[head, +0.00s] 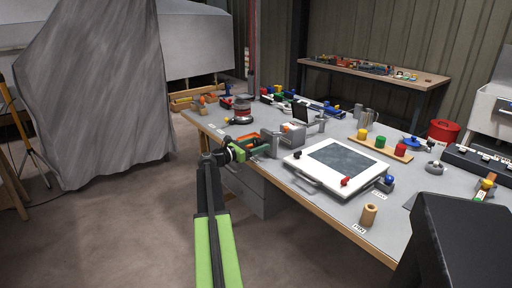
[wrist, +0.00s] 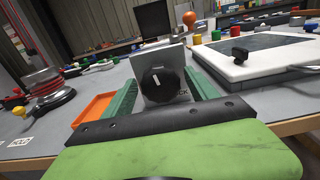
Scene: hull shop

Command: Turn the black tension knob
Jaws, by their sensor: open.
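The black tension knob (wrist: 160,83) is round, with a white mark on its face. It sits on the front of a grey box (wrist: 181,60), facing the wrist camera. In the head view the grey box (head: 291,134) stands near the table's front edge, and I cannot make out the knob there. My gripper (wrist: 163,77) is open, with one green finger to the left of the knob and one to the right. I cannot tell whether the fingertips reach past its sides or touch it. My gripper also shows in the head view (head: 264,146), in front of the box.
An orange tray (wrist: 93,107) lies just left of my gripper. A white-framed panel (head: 306,177) with a dark surface lies right of the box. A red-banded round device (head: 241,110) stands to the left. Floor in front of the table is clear.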

